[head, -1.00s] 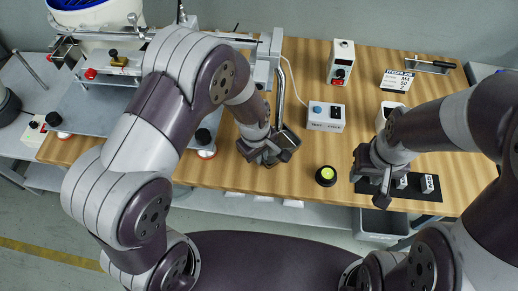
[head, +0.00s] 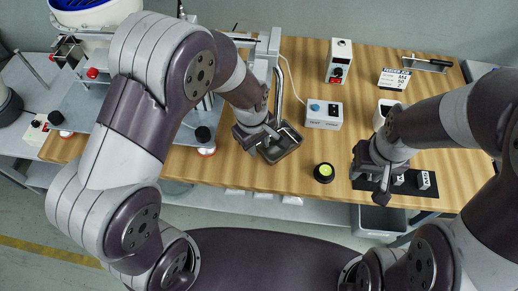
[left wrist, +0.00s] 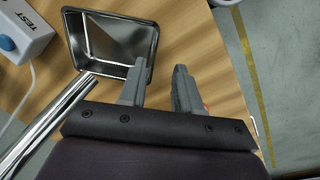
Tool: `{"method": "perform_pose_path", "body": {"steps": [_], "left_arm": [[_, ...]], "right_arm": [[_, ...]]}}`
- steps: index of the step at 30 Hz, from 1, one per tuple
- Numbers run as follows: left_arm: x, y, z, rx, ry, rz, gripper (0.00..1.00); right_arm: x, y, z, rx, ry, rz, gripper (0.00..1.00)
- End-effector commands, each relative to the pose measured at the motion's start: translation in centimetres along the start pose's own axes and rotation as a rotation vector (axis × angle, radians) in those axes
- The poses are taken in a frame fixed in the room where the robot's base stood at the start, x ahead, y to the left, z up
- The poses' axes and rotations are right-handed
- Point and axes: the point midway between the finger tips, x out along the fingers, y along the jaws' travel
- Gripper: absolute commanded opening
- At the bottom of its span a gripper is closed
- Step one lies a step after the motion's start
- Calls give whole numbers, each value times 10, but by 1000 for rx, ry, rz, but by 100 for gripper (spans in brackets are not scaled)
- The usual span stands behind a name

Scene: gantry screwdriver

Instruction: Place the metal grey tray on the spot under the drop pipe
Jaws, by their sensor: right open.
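The metal grey tray (head: 286,150) sits on the wooden table just in front of the drop pipe (head: 279,88), a silver tube. The tray also shows in the left wrist view (left wrist: 112,40), empty and shiny, with the pipe (left wrist: 48,122) close by. My left gripper (head: 264,143) is at the tray's left side in the head view. In the left wrist view its fingers (left wrist: 158,82) stand apart with bare table between them. One finger overlaps the tray's edge; I cannot tell whether they touch. My right gripper (head: 372,184) is open over the black mat, its fingertips partly hidden.
A white box with a blue button (head: 323,115) stands right of the tray. A round black item with a yellow-green top (head: 324,173) lies nearer the front edge. Small blocks (head: 426,181) are on the black mat.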

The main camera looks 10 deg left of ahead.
Motion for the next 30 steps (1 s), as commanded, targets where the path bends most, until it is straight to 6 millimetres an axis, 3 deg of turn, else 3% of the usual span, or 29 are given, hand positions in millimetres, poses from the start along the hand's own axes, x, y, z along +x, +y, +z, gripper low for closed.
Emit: {"method": "perform_pose_path", "body": {"steps": [8, 11, 13, 15, 18, 30], "left_arm": [[-24, -7, -5, 43, 6, 0, 33], [-54, -42, -21, 254, 30, -4, 33], [-75, -76, -28, 446, 49, -15, 33], [-89, -105, -28, 613, 61, -29, 33], [-98, -131, -24, 765, 69, -45, 33], [-99, -137, -23, 813, 68, -50, 33]], "right_arm": [[-2, 0, 0, 0, 0, 0, 43], [-2, 0, 0, 0, 0, 0, 43], [-2, 0, 0, 0, 0, 0, 43], [-2, 0, 0, 0, 0, 0, 43], [-2, 0, 0, 0, 0, 0, 43], [-2, 0, 0, 0, 0, 0, 43]]}}
